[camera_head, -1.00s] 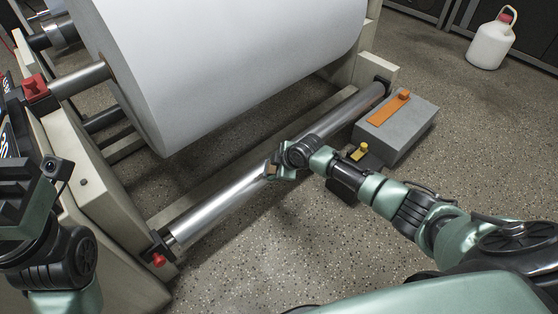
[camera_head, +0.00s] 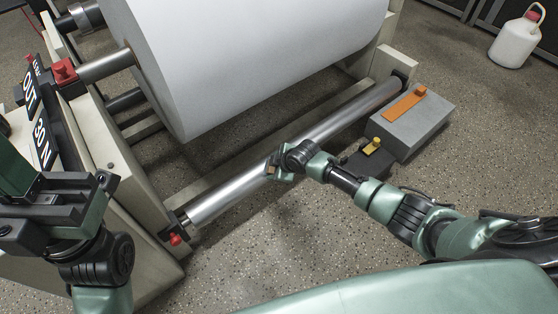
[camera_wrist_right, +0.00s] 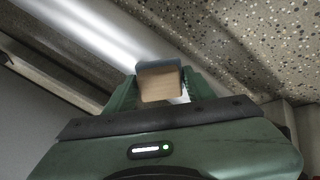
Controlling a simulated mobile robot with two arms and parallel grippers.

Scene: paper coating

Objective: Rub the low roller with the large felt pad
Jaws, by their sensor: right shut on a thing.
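The low roller (camera_head: 232,192) is a shiny metal cylinder lying low on the machine frame, slanting from lower left to upper right. My right gripper (camera_head: 272,169) is at the roller's near side, left of its middle. In the right wrist view my right gripper (camera_wrist_right: 160,92) is shut on a pad (camera_wrist_right: 160,86) with a pale wooden block and a blue-grey felt layer on its far side. The felt is at the roller (camera_wrist_right: 110,32); I cannot tell whether it touches. My left gripper (camera_head: 55,185) is raised at the left edge, its jaw opening unclear.
A large white paper roll (camera_head: 245,55) hangs above and behind the roller. A grey box (camera_head: 420,128) with an orange strip (camera_head: 405,104) stands by its right end, with a small yellow-topped dark block (camera_head: 370,155) beside it. A white jug (camera_head: 517,42) stands far right.

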